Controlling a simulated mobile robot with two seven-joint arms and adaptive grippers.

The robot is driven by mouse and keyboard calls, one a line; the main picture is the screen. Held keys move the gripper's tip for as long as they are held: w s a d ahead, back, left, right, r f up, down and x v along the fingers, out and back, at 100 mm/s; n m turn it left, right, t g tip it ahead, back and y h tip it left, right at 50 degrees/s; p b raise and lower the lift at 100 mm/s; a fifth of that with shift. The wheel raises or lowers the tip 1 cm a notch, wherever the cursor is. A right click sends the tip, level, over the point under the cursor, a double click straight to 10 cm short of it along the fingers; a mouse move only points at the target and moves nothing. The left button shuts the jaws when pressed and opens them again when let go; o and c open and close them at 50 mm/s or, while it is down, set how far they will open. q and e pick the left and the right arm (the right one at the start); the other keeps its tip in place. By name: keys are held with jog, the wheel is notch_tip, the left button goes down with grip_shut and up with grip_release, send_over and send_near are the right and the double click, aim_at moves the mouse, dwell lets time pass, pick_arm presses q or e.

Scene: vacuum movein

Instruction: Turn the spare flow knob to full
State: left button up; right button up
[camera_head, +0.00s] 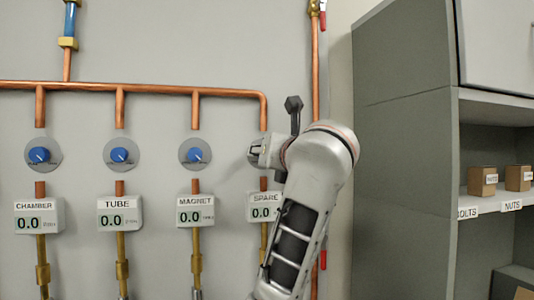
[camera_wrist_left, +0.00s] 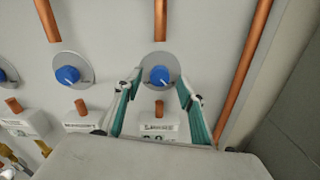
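The blue spare flow knob (camera_wrist_left: 159,75) sits on a round grey plate in the left wrist view, above the label SPARE. In the head view it is hidden behind my left gripper (camera_head: 258,152). In the wrist view the two teal fingers of my left gripper (camera_wrist_left: 159,84) are apart, one on each side of the knob. I cannot tell whether they touch it. The spare meter (camera_head: 263,212) reads 0.0 and is partly covered by my arm. My right gripper is in neither view.
The chamber knob (camera_head: 39,155), tube knob (camera_head: 121,155) and magnet knob (camera_head: 195,154) are in a row to the left, their meters at 0.0. A vertical copper pipe (camera_head: 315,75) runs close to the right of my gripper. A grey cabinet (camera_head: 400,160) stands further right.

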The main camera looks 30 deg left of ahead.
pick_arm(q)
jog(key=shift+w+a, duration=0.35)
jog(key=shift+a, duration=0.1)
jog(key=c, duration=1.1)
jog(key=shift+c, duration=0.2)
jog(key=shift+o, duration=0.2)
jog(key=shift+n, duration=0.3)
